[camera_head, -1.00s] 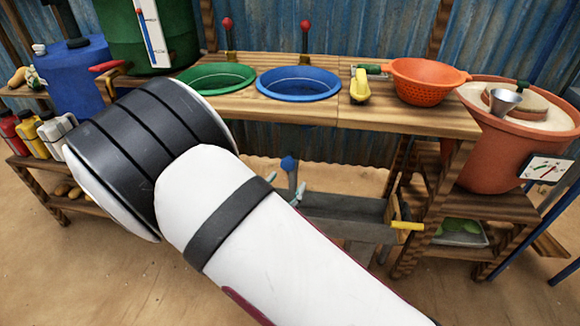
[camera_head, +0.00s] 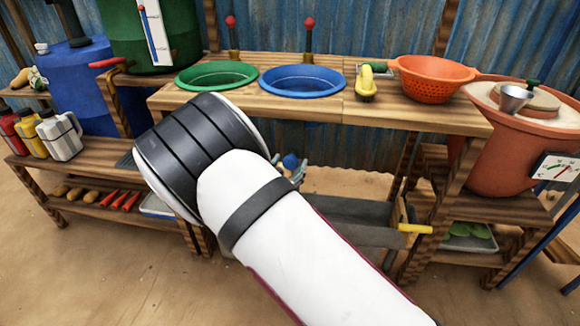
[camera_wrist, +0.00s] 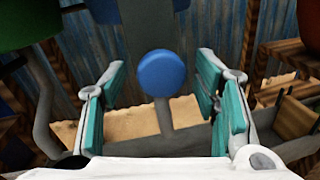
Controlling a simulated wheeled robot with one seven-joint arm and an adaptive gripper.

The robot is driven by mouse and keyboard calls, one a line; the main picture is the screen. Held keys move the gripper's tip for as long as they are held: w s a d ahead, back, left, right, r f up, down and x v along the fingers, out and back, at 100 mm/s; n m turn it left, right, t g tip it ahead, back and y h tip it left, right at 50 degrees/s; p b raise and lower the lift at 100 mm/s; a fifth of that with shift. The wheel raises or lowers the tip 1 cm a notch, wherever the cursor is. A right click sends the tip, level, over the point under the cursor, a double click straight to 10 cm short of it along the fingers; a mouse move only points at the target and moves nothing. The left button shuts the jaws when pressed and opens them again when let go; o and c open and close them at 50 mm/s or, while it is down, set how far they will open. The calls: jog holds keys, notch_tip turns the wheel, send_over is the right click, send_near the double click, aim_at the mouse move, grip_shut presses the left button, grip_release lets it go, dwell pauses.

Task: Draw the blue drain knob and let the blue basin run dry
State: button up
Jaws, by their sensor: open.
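The blue drain knob (camera_wrist: 162,74) is a round blue head on a grey stem. In the wrist view it stands between the two teal-padded fingers of my open gripper (camera_wrist: 162,100), with a visible gap on each side. Whether it lies at fingertip depth I cannot tell. In the head view the knob (camera_head: 290,161) shows below the counter, beside my gripper's fingertips (camera_head: 290,173), partly hidden by my arm. The blue basin (camera_head: 302,82) is set into the wooden counter above. Its inside is seen too obliquely to tell the water level.
A green basin (camera_head: 216,76) sits left of the blue one. A grey trough (camera_head: 350,218) with a yellow handle (camera_head: 415,228) lies below the counter. An orange colander (camera_head: 432,80) and a yellow-handled tool (camera_head: 366,84) stand on the counter's right part.

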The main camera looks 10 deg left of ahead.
jog(key=shift+w+d, duration=0.15)
jog(key=shift+w, duration=0.5)
grip_shut()
jog(key=shift+s+p, duration=0.7)
jog(key=shift+s, duration=1.5)
grip_release()
jog(key=s+a, duration=0.2)
jog(key=s, duration=0.9)
jog(key=shift+s, duration=0.35)
jog(key=shift+a, duration=0.1)
